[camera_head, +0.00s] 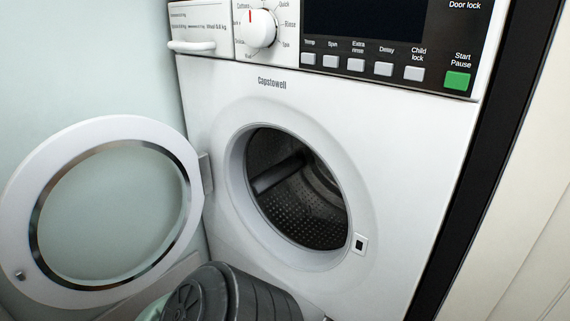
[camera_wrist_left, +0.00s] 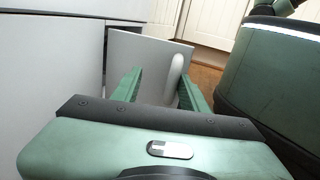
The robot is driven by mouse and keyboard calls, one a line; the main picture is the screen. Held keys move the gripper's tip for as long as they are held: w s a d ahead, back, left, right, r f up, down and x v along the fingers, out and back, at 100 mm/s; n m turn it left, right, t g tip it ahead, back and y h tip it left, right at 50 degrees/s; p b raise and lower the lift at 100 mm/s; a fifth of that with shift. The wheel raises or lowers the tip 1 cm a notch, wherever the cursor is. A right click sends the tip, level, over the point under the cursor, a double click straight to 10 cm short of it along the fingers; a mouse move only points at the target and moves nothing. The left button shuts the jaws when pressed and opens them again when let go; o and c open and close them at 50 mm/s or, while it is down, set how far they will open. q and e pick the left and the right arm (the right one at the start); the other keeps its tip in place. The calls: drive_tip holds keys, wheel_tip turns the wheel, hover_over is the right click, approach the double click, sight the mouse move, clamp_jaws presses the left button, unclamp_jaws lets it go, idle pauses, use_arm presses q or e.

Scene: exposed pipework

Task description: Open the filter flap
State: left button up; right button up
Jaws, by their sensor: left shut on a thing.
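The washing machine's white front (camera_head: 410,150) fills the head view; its lower part, where the filter flap would sit, is out of that view. In the left wrist view the white filter flap (camera_wrist_left: 142,55) stands out at an angle from the machine front (camera_wrist_left: 50,45). A dark gap shows beside the front panel near the flap's edge. My left gripper (camera_wrist_left: 160,82) is shut on the flap's rounded white handle (camera_wrist_left: 176,75), which lies between its green fingers. My right gripper is in neither view.
The round drum door (camera_head: 22,230) hangs wide open at the left, with the drum (camera_head: 300,190) dark and seemingly empty. A pale wall (camera_head: 90,60) is close on the left. Cream panelling (camera_wrist_left: 215,22) and brown floor (camera_wrist_left: 205,78) lie beyond the flap.

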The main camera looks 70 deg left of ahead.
use_arm(q)
drive_tip(key=p+v, duration=0.1)
drive_tip(key=v, duration=0.6)
drive_tip(key=shift+s+a, duration=0.25)
drive_tip(key=shift+s, duration=0.05)
idle(0.4)
